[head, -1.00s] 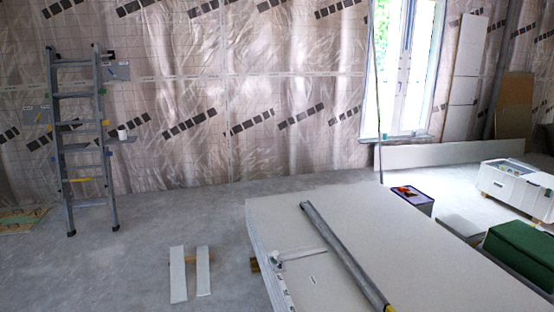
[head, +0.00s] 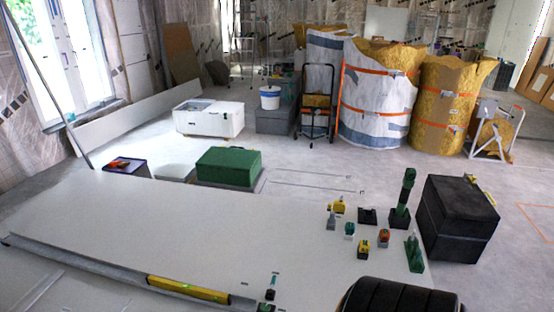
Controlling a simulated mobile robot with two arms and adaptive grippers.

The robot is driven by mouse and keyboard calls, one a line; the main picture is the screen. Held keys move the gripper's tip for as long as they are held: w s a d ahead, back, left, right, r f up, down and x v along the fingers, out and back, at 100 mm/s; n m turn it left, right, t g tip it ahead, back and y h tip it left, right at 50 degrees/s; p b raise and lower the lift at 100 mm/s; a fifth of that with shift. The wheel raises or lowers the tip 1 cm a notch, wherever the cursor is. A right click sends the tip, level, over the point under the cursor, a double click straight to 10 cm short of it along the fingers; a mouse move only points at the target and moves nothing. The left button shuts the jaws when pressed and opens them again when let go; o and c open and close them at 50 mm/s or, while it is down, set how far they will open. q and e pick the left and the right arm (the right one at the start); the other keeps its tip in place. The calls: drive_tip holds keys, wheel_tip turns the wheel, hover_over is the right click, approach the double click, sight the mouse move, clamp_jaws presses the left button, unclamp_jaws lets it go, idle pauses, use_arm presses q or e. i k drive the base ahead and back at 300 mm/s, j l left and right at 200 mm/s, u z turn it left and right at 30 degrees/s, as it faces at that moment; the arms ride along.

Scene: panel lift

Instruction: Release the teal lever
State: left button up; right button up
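I cannot make out a teal lever for certain in the head view. A small dark tool with a teal-green part (head: 271,283) is at the near edge of the white panel stack (head: 200,215). A small tool with a teal top (head: 349,229) stands among several tools on the stack's right end.
A long grey bar with a yellow level (head: 188,289) lies along the stack's near side. Dark green tools (head: 407,190) and a black box stack (head: 458,218) are at the right. Wrapped insulation rolls (head: 375,100) stand behind.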

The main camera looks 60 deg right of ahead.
sight(270, 292)
drive_tip(key=z, duration=1.75)
